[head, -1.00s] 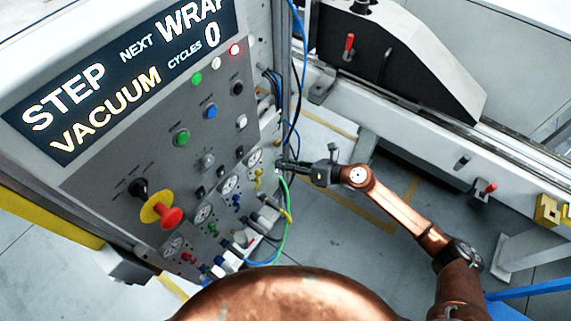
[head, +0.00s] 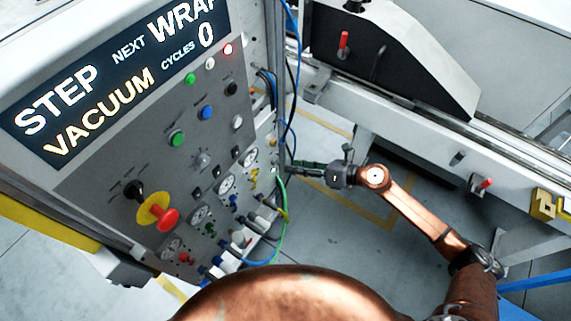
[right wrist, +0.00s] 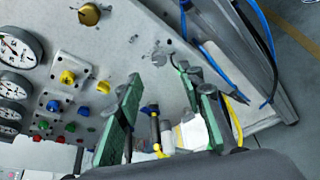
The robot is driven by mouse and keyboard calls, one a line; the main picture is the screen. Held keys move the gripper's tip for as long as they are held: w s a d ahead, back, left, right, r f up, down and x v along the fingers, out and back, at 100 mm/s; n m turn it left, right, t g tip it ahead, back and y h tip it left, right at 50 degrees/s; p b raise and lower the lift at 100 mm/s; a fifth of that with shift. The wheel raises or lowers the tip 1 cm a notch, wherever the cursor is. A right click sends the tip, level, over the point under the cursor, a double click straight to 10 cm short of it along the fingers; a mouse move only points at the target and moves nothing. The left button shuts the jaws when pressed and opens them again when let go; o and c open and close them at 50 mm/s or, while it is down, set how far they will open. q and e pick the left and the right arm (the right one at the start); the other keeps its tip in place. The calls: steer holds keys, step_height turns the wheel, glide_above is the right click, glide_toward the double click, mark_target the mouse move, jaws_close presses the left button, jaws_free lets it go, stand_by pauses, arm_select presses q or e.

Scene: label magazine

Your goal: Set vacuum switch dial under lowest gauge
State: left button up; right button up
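A slanting row of round white gauges shows on the grey panel in the head view; the one lowest in the picture (head: 172,248) has a red knob (head: 185,258) beside it. Part of the row shows at the left of the right wrist view, with a large gauge (right wrist: 18,46) on top. I cannot tell which knob is the vacuum switch dial. My right gripper (head: 297,166) is by the panel's right edge. In the right wrist view its green fingers (right wrist: 170,90) are apart, with nothing clearly held between them. My left gripper is not in view.
The panel carries a red-and-yellow switch (head: 160,214), a green button (head: 177,138) and a blue button (head: 206,112). In the right wrist view a gold knob (right wrist: 90,14) and small coloured knobs (right wrist: 67,77) show. Hoses and cables (head: 281,200) hang near my right gripper. Floor lies open behind it.

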steer(key=v, duration=0.6)
steer(key=shift+f, duration=0.1)
stand_by(0.3)
